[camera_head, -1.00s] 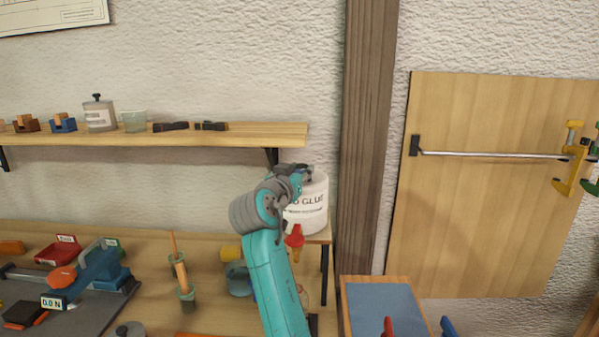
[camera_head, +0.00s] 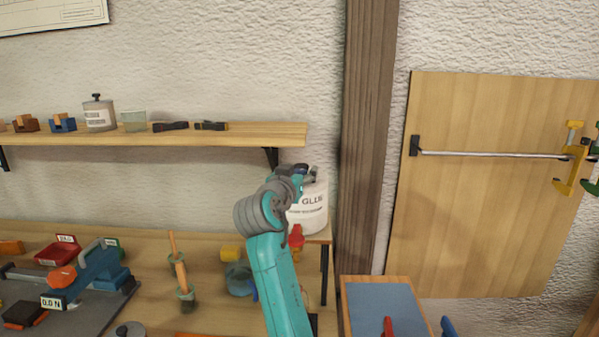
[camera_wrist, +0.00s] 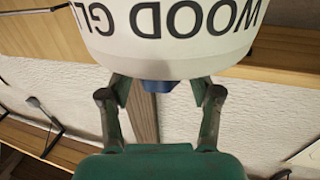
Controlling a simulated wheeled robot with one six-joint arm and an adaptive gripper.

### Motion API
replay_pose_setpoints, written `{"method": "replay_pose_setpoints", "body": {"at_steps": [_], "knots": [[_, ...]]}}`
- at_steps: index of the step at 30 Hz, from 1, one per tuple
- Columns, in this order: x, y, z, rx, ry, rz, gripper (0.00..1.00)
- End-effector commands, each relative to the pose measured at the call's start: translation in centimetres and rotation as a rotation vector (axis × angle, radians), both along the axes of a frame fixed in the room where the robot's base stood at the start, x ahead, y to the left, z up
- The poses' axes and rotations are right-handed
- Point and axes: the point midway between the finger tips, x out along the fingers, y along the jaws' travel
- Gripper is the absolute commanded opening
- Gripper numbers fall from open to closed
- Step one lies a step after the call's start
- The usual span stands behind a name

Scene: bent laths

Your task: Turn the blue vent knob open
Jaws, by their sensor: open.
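The white wood glue tub (camera_head: 311,212) stands at the right end of the bench, with a red spout (camera_head: 296,238) low on its front. In the wrist view the tub (camera_wrist: 165,48) is upside down, its lettering inverted. The blue vent knob (camera_wrist: 160,86) shows at the edge of the tub's top. My gripper (camera_head: 306,172) is at the top of the tub. In the wrist view my gripper (camera_wrist: 160,90) is open, with one finger on each side of the knob and visible gaps between. In the head view the knob is hidden behind my gripper.
A wooden shelf (camera_head: 190,137) with small items runs along the wall on the left. A wooden post (camera_head: 367,130) stands right of the tub. The bench holds a blue pot (camera_head: 238,282), a yellow piece (camera_head: 230,253) and brushes in holders. A board with a rail hangs at right.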

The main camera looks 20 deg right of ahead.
Motion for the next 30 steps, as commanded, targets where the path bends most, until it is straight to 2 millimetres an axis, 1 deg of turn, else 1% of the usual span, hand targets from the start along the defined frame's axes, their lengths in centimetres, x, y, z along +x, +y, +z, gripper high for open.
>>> {"method": "replay_pose_setpoints", "body": {"at_steps": [5,13,18,24,30], "knots": [[-2.1,1.4,-0.1,0.002,-0.001,0.003,0.63],[-6.6,4.4,-0.1,0.0,-0.001,0.003,0.63],[-8.6,5.6,-0.1,0.0,0.0,0.003,0.63],[-9.7,6.2,-0.1,0.001,0.001,0.0,0.63],[-9.7,6.2,-0.1,0.001,0.001,0.0,0.63]]}}
